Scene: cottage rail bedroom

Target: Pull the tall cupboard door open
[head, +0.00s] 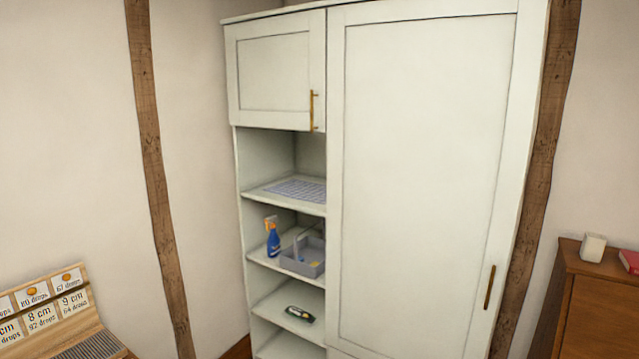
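The tall cupboard door (425,180) is a white framed panel on the right part of a white cupboard. It looks closed, flush with the cupboard's front. Its brass bar handle (489,287) stands upright near the door's right edge, low in the head view. The door's bottom edge is not clearly visible. My gripper is not in the head view.
A small upper door (275,72) with its own brass handle (312,111) is shut. A brown wooden cabinet (590,305) stands right; a wooden card rack (55,310) stands left.

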